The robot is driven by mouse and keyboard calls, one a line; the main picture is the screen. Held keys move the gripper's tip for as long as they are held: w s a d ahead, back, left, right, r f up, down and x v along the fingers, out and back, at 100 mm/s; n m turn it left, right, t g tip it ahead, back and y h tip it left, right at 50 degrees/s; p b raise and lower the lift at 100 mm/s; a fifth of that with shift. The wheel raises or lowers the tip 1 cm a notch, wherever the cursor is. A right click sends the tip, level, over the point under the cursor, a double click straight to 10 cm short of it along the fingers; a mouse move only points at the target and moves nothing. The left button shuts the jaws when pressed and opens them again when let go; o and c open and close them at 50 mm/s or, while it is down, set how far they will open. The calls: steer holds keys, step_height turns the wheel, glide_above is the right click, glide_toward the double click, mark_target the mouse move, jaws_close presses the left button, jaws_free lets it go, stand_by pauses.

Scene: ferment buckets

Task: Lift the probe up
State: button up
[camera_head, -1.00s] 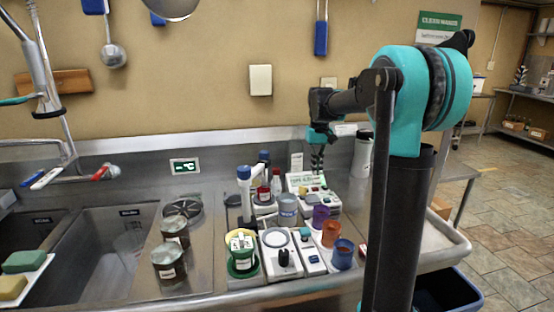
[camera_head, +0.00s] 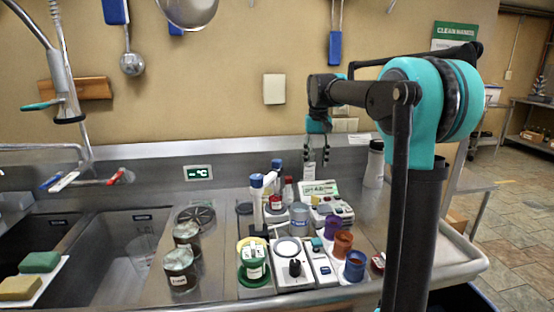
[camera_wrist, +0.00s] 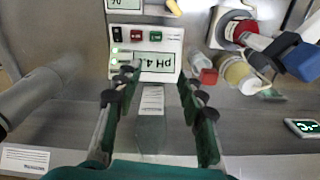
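My gripper (camera_head: 318,162) hangs fingers-down near the back wall, above the rear of the counter. In the wrist view my gripper (camera_wrist: 158,88) is open, with two dark fingers apart. A clear object with a white label (camera_wrist: 152,102) shows between the fingers; I cannot tell its depth. White sticks with blue caps (camera_head: 257,182) stand left of the meter, and a blue cap (camera_wrist: 302,62) shows at right in the wrist view. I cannot tell which is the probe.
Purple (camera_head: 332,228), orange (camera_head: 343,243) and blue (camera_head: 355,266) cups stand at the right. Two lidded jars (camera_head: 180,268) stand beside the sink (camera_head: 115,262).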

steer(key=s+a+r+m, duration=0.25)
steer(key=a+r, duration=0.55)
steer(key=r, duration=0.4)
steer(key=m, duration=0.3)
glide_toward(277, 160)
step_height(277, 160, down, 9)
steer(key=shift+f, duration=0.1)
steer(key=shift+c, duration=0.4)
jaws_close()
